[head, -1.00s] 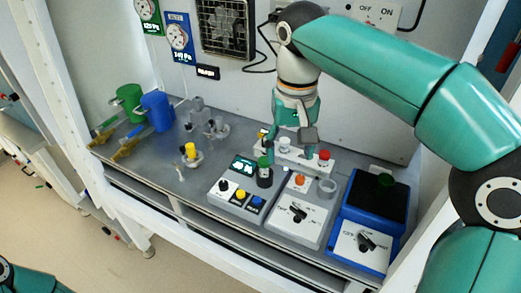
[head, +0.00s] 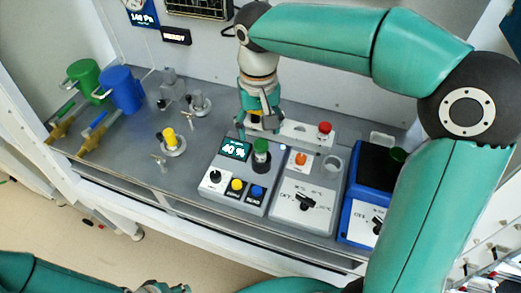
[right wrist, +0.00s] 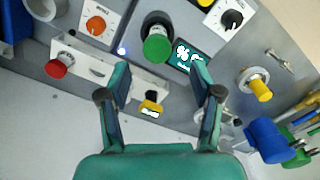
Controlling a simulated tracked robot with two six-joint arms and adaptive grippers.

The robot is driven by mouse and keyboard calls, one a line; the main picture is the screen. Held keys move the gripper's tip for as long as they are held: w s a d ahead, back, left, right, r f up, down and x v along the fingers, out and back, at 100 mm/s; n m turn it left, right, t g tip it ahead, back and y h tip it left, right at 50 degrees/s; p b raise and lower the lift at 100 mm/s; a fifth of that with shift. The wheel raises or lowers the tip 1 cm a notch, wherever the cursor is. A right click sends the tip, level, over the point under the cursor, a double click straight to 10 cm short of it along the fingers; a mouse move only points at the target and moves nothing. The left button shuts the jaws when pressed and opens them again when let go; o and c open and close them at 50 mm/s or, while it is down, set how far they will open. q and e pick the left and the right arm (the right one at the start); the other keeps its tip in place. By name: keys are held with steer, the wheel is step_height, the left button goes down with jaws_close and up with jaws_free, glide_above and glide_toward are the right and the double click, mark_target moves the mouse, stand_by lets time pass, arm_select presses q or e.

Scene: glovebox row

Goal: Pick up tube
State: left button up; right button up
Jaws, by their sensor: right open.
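A white rack (head: 297,129) stands at the back of the bench and holds a red-capped tube (head: 325,127). The red cap (right wrist: 60,66) also shows in the right wrist view. A yellow-and-black capped tube (right wrist: 151,106) with a white label is at the rack's other end. My right gripper (right wrist: 162,85) is open, pointing down, with this tube between its fingers in that view; contact cannot be told. In the head view my right gripper (head: 257,125) partly hides the tube. A green-capped tube (head: 261,146) stands in the display device. My left gripper (head: 165,287) is cut off at the bottom edge.
The display device (head: 240,180), a grey dial box (head: 305,205) and a blue device (head: 368,180) stand in front of the rack. A yellow-topped valve (head: 169,138) and green and blue cylinders (head: 122,90) are to the left.

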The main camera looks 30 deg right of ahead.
mark_target(261, 144)
steer(key=shift+s+f, duration=0.5)
steer(key=shift+f, duration=0.1)
steer(key=shift+w+f, duration=0.25)
steer(key=shift+f, duration=0.35)
step_height(261, 144, down, 3)
steer(key=shift+s+d+f+p, duration=0.1)
steer(key=shift+d+f+p, duration=0.1)
steer(key=shift+p, duration=0.25)
steer(key=shift+a+f, duration=0.1)
steer(key=shift+f, duration=0.4)
steer(key=shift+r, duration=0.1)
steer(key=c, duration=1.2)
